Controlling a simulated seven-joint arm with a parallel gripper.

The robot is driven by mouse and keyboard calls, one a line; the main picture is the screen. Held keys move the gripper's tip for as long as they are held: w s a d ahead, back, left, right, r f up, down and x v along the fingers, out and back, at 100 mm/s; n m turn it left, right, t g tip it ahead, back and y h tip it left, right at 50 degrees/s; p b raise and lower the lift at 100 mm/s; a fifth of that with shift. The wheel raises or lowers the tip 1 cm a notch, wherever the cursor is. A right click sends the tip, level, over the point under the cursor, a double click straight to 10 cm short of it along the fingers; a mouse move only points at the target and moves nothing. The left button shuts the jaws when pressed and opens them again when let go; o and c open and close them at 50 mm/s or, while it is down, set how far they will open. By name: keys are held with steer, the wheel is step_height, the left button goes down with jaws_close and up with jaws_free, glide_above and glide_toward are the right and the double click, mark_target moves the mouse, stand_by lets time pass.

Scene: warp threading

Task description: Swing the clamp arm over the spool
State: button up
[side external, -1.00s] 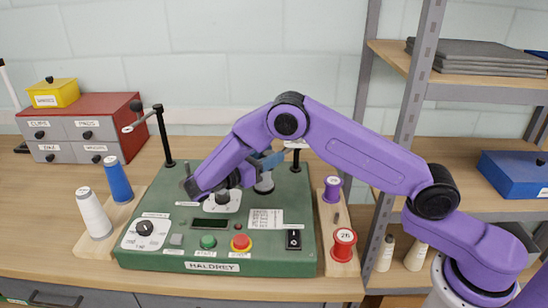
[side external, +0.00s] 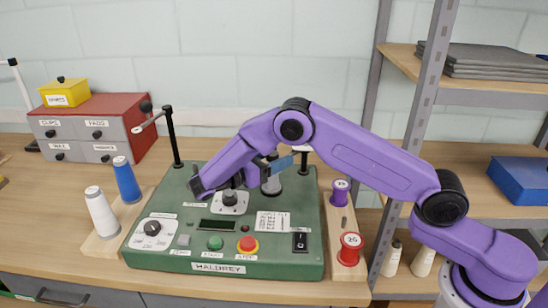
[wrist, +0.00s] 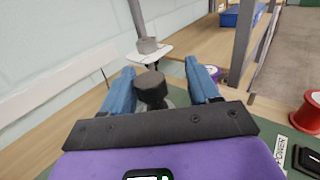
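The green machine (side external: 140,255) stands on the bench. Which part is the clamp arm I cannot tell. A grey cylinder (side external: 271,185) stands on the machine below my gripper (side external: 288,161). In the wrist view, the blue fingers of my gripper (wrist: 161,78) are apart, with a dark knob (wrist: 151,90) between them. Any finger contact is unclear.
White (side external: 101,215) and blue (side external: 126,180) thread cones stand left of the machine. Purple (side external: 340,193) and red (side external: 350,249) spools stand on a wooden strip at its right. A red drawer unit (side external: 100,125) is at back left; a shelf upright (side external: 418,100) rises at right.

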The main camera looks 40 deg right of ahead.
steer(key=a, duration=0.7)
steer(key=shift+w+a, duration=0.15)
steer(key=shift+w, duration=0.15)
stand_by(0.5)
steer(key=shift+a, duration=0.1)
stand_by(0.6)
steer(key=s+d+r+m+y, duration=0.1)
steer(key=s+d+y, duration=0.3)
steer(key=s+y, duration=0.5)
steer(key=s+d+r+m+t+y, duration=0.1)
steer(key=s+d+m+y, duration=0.2)
steer(key=s+y, duration=0.6)
steer(key=s+d, duration=0.2)
steer(key=s, duration=1.5)
steer(key=shift+d+m, duration=0.2)
steer(key=shift+m, duration=0.1)
steer(key=shift+o, duration=0.3)
stand_by(0.9)
